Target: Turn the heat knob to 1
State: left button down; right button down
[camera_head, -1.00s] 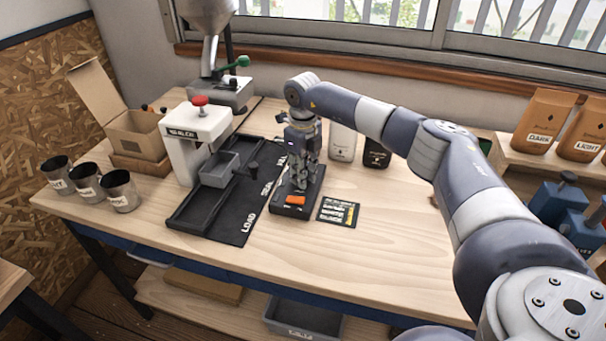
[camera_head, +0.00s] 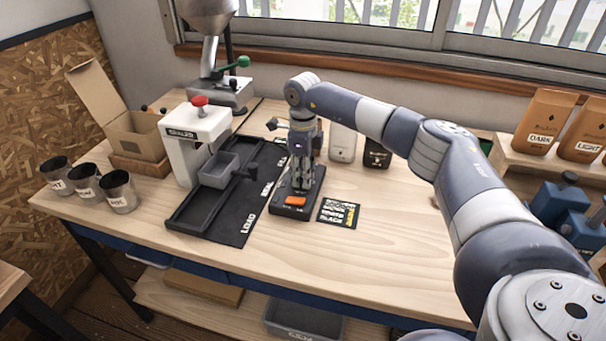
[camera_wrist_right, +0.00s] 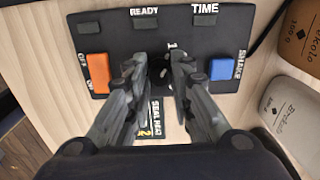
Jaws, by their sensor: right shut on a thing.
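The black control box (camera_head: 292,210) stands on the table beside the dark mat, with an orange switch (camera_head: 295,201) at its front. My right gripper (camera_head: 296,188) points straight down over it. In the right wrist view, its fingertips (camera_wrist_right: 160,72) are closed around the dark heat knob (camera_wrist_right: 161,75), mostly hidden between them. A white "1" shows just past the fingertips on the panel. The panel (camera_wrist_right: 128,38) also carries READY and TIME labels and a blue button (camera_wrist_right: 221,69). I cannot read where the knob points. My left gripper is not in view.
A small black card (camera_head: 340,211) with printed lines lies right of the box. The white sealer press (camera_head: 193,140) and dark mat (camera_head: 234,225) are to the left. The front right of the table is clear.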

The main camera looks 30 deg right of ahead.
jog(key=c, duration=1.4)
grip_release()
jog(key=shift+o, duration=0.2)
notch_tip(320, 180, up, 12)
